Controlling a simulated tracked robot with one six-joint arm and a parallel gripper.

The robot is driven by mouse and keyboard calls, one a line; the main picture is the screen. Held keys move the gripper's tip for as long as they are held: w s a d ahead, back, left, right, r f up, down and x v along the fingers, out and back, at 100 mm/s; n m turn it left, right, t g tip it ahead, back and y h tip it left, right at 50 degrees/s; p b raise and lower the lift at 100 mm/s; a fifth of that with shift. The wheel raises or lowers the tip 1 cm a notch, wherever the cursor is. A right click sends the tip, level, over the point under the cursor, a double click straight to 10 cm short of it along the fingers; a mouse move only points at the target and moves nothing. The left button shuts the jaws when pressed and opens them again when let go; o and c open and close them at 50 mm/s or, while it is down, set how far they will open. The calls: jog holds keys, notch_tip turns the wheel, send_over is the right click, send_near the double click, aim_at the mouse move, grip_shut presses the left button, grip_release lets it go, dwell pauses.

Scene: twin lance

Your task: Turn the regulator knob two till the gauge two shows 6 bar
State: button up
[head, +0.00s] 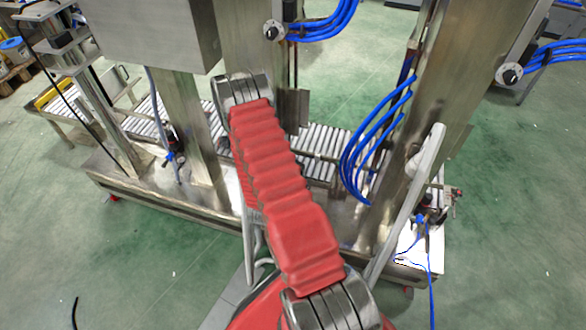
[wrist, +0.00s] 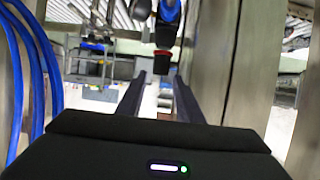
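My gripper (wrist: 159,80) is open in the wrist view, its two dark fingers apart with nothing between them. Just beyond the tips, a dark part with a red rim (wrist: 161,60) hangs below a blue and black body (wrist: 168,22); it may be a regulator and its knob, but it is blurred. In the head view, one small regulator assembly (head: 172,155) sits on the left column and another (head: 424,214) at the right. Round dial-like parts (head: 272,31) and (head: 509,75) show on the columns. No pressure reading or number is legible. My gripper is hidden in the head view.
Steel columns (head: 185,125) stand on a frame with a roller conveyor (head: 315,140) behind. Blue hoses (head: 365,150) hang at the right column and at the left of the wrist view (wrist: 38,70). A steel post (wrist: 215,70) stands close right of my fingers.

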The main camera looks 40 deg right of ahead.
jog(key=v, duration=0.8)
jog(key=shift+r, duration=0.15)
jog(key=w+a+r+n+t+y, duration=0.1)
jog(key=w+a+r+t+y, duration=0.1)
jog(key=w+a+r+y, duration=0.5)
jog(key=w+a+r+n+y, duration=0.3)
jog(key=w+a+r+n, duration=0.15)
jog(key=a+r, duration=0.9)
jog(key=s+a+r+n+y, duration=0.2)
jog(key=s+a+r, duration=0.15)
jog(key=r, duration=0.35)
jog(key=s+a+r+n+y, duration=0.1)
jog(key=s+a+r+n, duration=0.15)
jog(key=s+r, duration=0.3)
jog(key=s+r+n+g, duration=0.1)
jog(key=s+r, duration=0.2)
jog(key=s, duration=0.4)
jog(key=s+a+r+n+g, duration=0.1)
jog(key=s+r+n, duration=0.1)
jog(key=s, duration=0.6)
jog(key=shift+r+h, duration=0.3)
jog(key=shift+r, duration=0.5)
